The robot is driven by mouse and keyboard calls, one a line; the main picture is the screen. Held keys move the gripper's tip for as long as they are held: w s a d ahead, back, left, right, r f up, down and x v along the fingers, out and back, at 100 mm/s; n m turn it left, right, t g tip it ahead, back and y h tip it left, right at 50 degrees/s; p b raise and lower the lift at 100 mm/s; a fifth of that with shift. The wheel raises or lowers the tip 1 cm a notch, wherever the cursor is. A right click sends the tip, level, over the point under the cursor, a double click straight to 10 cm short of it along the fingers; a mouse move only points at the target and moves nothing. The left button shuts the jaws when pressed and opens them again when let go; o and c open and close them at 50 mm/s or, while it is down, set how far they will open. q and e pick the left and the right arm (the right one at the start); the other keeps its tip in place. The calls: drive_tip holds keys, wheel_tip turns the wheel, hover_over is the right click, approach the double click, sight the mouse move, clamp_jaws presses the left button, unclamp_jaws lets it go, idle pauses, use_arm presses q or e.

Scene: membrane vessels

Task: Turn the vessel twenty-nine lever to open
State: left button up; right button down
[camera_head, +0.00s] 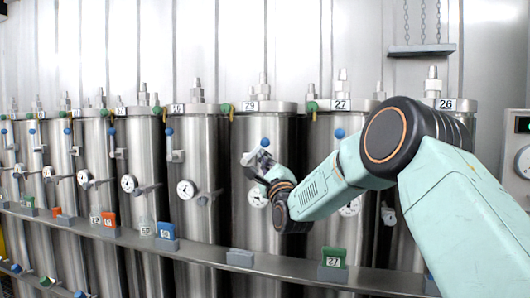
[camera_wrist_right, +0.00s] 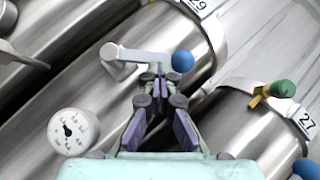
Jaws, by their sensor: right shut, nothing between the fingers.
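Vessel twenty-nine (camera_head: 245,225) is a tall steel cylinder in the row, with a "29" label (camera_head: 250,106) at its top. Its lever has a blue ball end (camera_head: 265,142), partly hidden by my right gripper (camera_head: 262,164). In the right wrist view the pale lever (camera_wrist_right: 145,56) lies nearly level across the vessel, with the blue ball (camera_wrist_right: 182,61) at its right end. My right gripper (camera_wrist_right: 157,78) is shut and empty, its tips at the lever's underside near the ball. Whether they touch it is unclear. My left gripper is out of view.
A round gauge (camera_wrist_right: 72,130) sits on the vessel left of my gripper. Vessel twenty-seven (camera_wrist_right: 250,125) stands beside it, with a green-knobbed valve (camera_wrist_right: 281,89) on top. A steel ledge (camera_head: 200,253) runs along the front, carrying coloured blocks and number cards.

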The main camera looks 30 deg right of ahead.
drive_tip(key=r+n+g+y+p, duration=0.1)
drive_tip(key=n+p, duration=0.1)
drive_tip(key=p, duration=0.2)
drive_tip(key=w+a+r+n+g+y+p, duration=0.1)
drive_tip(key=n+p, duration=0.2)
drive_tip(key=p, duration=0.1)
drive_tip(key=w+r+n+g+y+p, duration=0.1)
drive_tip(key=r+n+g+p, duration=0.1)
drive_tip(key=p, duration=0.2)
drive_tip(key=shift+a+y+p, duration=0.3)
drive_tip(key=shift+a+y, duration=0.1)
drive_tip(key=shift+w+a, duration=0.15)
drive_tip(key=shift+w, duration=0.05)
